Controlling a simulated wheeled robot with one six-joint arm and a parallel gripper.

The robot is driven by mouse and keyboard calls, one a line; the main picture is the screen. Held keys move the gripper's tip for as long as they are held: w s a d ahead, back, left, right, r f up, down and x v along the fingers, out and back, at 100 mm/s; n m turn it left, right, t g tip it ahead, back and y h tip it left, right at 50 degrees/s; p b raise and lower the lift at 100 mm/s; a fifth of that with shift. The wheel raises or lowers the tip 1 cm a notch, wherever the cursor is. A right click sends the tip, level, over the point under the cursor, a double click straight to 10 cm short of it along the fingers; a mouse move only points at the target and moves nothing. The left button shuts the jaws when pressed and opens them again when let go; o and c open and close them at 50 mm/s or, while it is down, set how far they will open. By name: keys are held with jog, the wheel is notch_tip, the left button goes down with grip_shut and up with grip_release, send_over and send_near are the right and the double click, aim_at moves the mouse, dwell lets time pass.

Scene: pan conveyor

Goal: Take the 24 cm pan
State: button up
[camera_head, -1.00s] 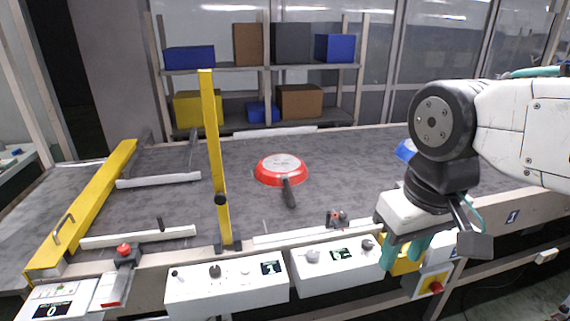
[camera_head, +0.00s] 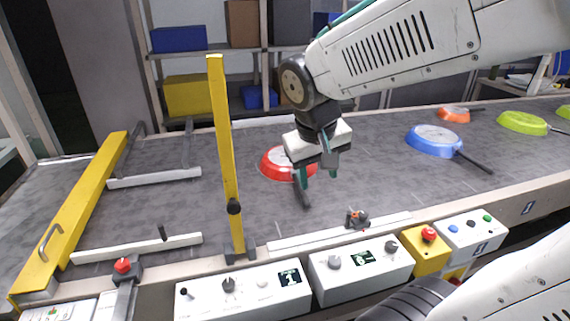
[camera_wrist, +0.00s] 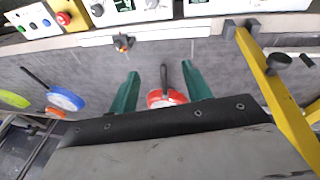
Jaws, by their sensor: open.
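A red pan (camera_head: 268,164) lies upside down on the grey conveyor, its dark handle (camera_head: 303,196) pointing to the near side. My gripper (camera_head: 318,178) is open and hangs above this pan, hiding part of it. In the wrist view the red pan (camera_wrist: 160,99) and its handle (camera_wrist: 163,73) show between the two green fingers of my gripper (camera_wrist: 160,82), apart from them. A blue pan (camera_head: 434,140), an orange pan (camera_head: 453,114) and a lime pan (camera_head: 522,122) lie further right. No size marking is readable, so I cannot tell which is 24 cm.
A yellow upright post (camera_head: 224,150) stands left of the red pan, with a yellow gate (camera_head: 75,212) beyond it. Control boxes (camera_head: 360,262) line the near edge, with a small sensor (camera_head: 357,217) behind them. Shelves with boxes (camera_head: 200,94) stand behind the belt.

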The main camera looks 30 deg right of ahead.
jog(key=w+d+f+m+h, duration=0.1)
jog(key=w+d+f, duration=0.2)
jog(key=w, duration=0.3)
jog(key=w+d+f+h, duration=0.1)
jog(key=w+d+f, duration=0.2)
jog(key=w, duration=0.3)
jog(key=shift+t, duration=0.7)
jog(key=w+d+f, duration=0.2)
jog(key=w+f, duration=0.2)
jog(key=f, duration=0.2)
jog(key=w+d+f, duration=0.2)
jog(key=w+f, duration=0.2)
jog(key=f, duration=0.2)
jog(key=w+d+f, duration=0.3)
jog(key=w+f, duration=0.1)
jog(key=f, duration=0.2)
jog(key=shift+w+d, duration=0.1)
jog(key=shift+w, duration=0.05)
grip_shut()
